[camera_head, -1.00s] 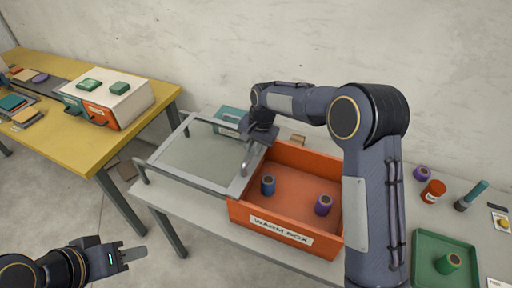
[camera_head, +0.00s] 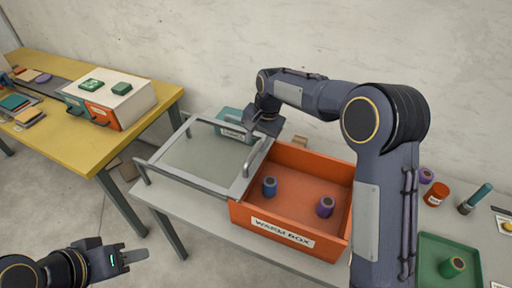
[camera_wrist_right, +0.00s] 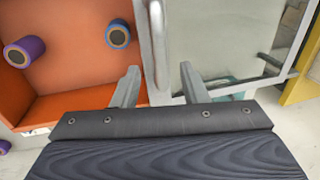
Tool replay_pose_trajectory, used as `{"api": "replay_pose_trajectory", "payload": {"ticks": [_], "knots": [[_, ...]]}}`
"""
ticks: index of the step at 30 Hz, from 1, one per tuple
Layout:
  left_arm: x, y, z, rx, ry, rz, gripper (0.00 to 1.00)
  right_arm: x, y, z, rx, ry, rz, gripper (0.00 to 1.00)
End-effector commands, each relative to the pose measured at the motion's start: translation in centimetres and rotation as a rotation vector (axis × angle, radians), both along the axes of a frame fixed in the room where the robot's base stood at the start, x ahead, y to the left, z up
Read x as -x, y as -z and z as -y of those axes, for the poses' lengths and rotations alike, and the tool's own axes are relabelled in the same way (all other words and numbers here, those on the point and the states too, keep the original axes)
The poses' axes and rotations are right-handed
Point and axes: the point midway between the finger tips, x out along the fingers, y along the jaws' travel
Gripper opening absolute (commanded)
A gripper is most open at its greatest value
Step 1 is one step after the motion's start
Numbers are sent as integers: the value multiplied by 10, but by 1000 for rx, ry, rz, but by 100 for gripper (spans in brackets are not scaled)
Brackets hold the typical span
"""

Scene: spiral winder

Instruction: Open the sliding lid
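The sliding lid (camera_head: 203,158) is a framed clear panel that lies to the left of the orange warm box (camera_head: 283,238), leaving the box open on top. Its metal handle (camera_head: 258,155) runs along the lid's right edge; the handle also shows in the right wrist view (camera_wrist_right: 157,45). My right gripper (camera_head: 262,128) is above the handle's far end. In the right wrist view its fingers (camera_wrist_right: 158,84) are spread apart, with the handle ahead between them and no contact visible. My left gripper (camera_head: 133,256) is low at the lower left, away from the box; its finger gap is unclear.
Inside the box are a blue spool (camera_head: 270,186) and a purple spool (camera_head: 325,206). A teal container (camera_head: 236,122) stands behind the lid. A green tray (camera_head: 446,258) and small jars are at the right. A yellow table (camera_head: 85,150) is at the left.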

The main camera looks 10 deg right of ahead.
Motion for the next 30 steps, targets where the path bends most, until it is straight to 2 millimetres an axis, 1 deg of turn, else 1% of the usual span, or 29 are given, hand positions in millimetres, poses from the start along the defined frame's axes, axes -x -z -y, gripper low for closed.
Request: {"api": "replay_pose_trajectory", "payload": {"ticks": [1, 3, 6, 8, 23, 26, 29, 30], "knots": [[0, 3, 0, 0, 0, 0, 36, 1, -8, 2, -2, 0, 3, 40], [0, 4, 0, 0, 0, 0, 36, 1, -19, 3, -1, 1, 3, 40], [0, 5, 0, 0, 0, 0, 36, 3, -29, 5, 1, 0, 1, 40], [0, 5, 0, 0, 0, 0, 36, 3, -32, 6, 0, 0, 0, 40], [0, 5, 0, 0, 0, 0, 36, 4, -35, 7, -1, 0, -1, 40], [0, 4, 0, 0, 0, 0, 36, 11, -44, 16, -12, -6, 10, 40], [0, 4, 0, 0, 0, 0, 36, 31, -63, 39, -41, -24, 35, 40], [0, 4, 0, 0, 0, 0, 36, 44, -73, 51, -55, -36, 53, 40]]}}
